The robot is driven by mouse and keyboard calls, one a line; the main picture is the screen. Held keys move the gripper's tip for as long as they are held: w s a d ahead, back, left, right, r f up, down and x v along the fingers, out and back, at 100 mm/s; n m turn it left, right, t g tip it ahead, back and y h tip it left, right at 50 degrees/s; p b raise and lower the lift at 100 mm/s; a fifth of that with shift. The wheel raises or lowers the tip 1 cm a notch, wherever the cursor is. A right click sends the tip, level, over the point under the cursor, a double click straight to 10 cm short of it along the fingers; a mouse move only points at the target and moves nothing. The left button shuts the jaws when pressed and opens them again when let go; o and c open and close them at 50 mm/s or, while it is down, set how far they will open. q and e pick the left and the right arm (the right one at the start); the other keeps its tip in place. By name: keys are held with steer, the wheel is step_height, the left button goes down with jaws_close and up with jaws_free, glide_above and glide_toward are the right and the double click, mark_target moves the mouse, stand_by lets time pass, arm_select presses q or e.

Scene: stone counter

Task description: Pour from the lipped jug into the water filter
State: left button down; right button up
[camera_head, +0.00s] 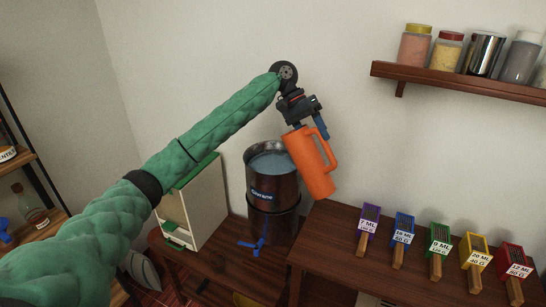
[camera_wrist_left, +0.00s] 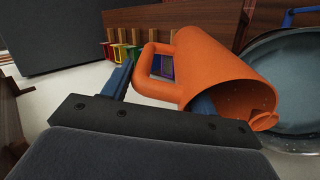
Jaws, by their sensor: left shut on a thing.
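The lipped jug (camera_head: 309,163) is orange with a side handle. My left gripper (camera_head: 319,128) is shut on it and holds it in the air, tilted, just right of the water filter (camera_head: 274,189). The filter is a shiny dark metal cylinder, open at the top, with pale blue-grey inside. In the left wrist view the jug (camera_wrist_left: 215,70) lies on its side in the picture, its lip pointing at the filter's round opening (camera_wrist_left: 290,85). The jug's mouth is partly visible, with small droplets inside. No stream shows. My right gripper is in neither view.
Several coloured labelled holders with wooden handles, such as the green one (camera_head: 439,239), line the wooden table on the right. A wall shelf (camera_head: 460,82) holds jars. A cream box (camera_head: 193,207) stands left of the filter.

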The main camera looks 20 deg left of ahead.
mark_target(330, 149)
arm_select(q)
steer(key=d, duration=0.1)
steer(key=f+y, duration=0.1)
steer(key=d+y, duration=0.1)
steer(key=shift+s+d+f+t, duration=0.2)
steer(key=shift+d+f+t, duration=0.05)
steer(key=shift+d+t, duration=0.15)
steer(key=shift+d+f+y, duration=0.15)
steer(key=shift+d+y, duration=0.15)
steer(key=shift+y, duration=0.2)
steer(key=d+y, duration=0.1)
steer(key=s+d+t+y, duration=0.1)
steer(key=shift+s+d+f+y, duration=0.1)
steer(key=shift+s+f+y, duration=0.15)
steer(key=shift+f+y, duration=0.05)
step_height(330, 149, up, 2)
steer(key=shift+w+d, duration=0.1)
steer(key=shift+t+y, duration=0.3)
steer(key=shift+y, duration=0.4)
steer(key=r, duration=0.5)
steer(key=shift+d+r, duration=0.3)
steer(key=shift+r, duration=0.05)
step_height(330, 149, up, 6)
steer(key=shift+s, duration=0.2)
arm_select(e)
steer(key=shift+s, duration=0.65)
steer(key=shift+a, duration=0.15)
